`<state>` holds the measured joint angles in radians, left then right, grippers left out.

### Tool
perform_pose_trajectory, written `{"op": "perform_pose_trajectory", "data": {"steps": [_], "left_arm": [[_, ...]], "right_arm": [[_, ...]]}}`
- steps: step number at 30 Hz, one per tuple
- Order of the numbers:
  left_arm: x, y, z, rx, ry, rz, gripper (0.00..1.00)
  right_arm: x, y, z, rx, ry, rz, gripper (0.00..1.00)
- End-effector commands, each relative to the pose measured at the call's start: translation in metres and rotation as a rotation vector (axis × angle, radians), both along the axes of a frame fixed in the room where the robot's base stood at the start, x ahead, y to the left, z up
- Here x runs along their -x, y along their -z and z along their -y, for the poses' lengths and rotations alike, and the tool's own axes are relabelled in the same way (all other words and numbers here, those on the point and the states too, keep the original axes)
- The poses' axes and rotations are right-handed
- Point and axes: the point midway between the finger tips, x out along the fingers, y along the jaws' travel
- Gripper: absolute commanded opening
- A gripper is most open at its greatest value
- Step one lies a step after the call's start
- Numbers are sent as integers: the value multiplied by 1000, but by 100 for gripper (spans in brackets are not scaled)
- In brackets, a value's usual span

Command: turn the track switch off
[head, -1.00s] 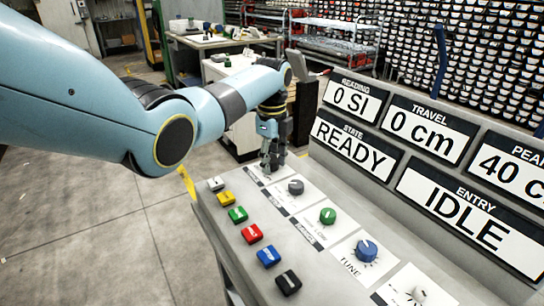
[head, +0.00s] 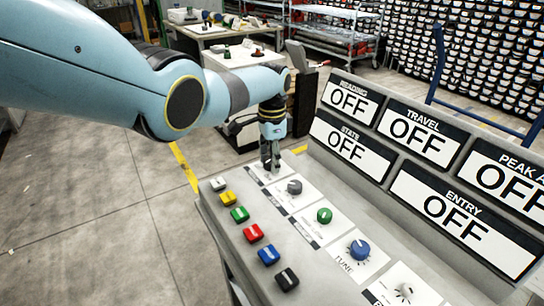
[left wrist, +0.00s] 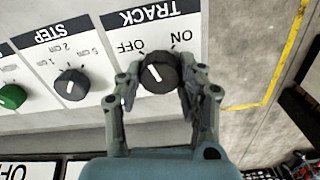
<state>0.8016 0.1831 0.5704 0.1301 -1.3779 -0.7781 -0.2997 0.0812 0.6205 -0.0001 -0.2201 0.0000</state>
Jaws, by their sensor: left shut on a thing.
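The track switch (left wrist: 158,73) is a dark round knob with a white pointer line, under the TRACK label with OFF and ON marks in the left wrist view. Its pointer leans toward the OFF side. My left gripper (left wrist: 160,92) is shut on the knob, one finger on each side. In the head view my left gripper (head: 271,165) reaches down to the far end of the console, and its fingers hide most of the knob. The display panels (head: 347,146) all read OFF. My right gripper is not in view.
A grey STEP knob (head: 294,187), a green knob (head: 324,215) and a blue TUNE knob (head: 359,249) line the console (head: 310,262). Several coloured buttons run along its near edge, including a red one (head: 252,233). Open floor lies to the left.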

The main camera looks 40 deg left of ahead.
Motion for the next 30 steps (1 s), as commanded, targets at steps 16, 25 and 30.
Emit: {"op": "perform_pose_trajectory", "data": {"steps": [16, 25, 30], "left_arm": [[-1, -1, -2, -1, -409, 2, 5], [-1, 0, -2, -1, -495, 1, 5], [-1, 0, -2, -1, -507, 1, 5]], "right_arm": [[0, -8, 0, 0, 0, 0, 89], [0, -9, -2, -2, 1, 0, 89], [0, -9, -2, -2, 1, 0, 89]]}}
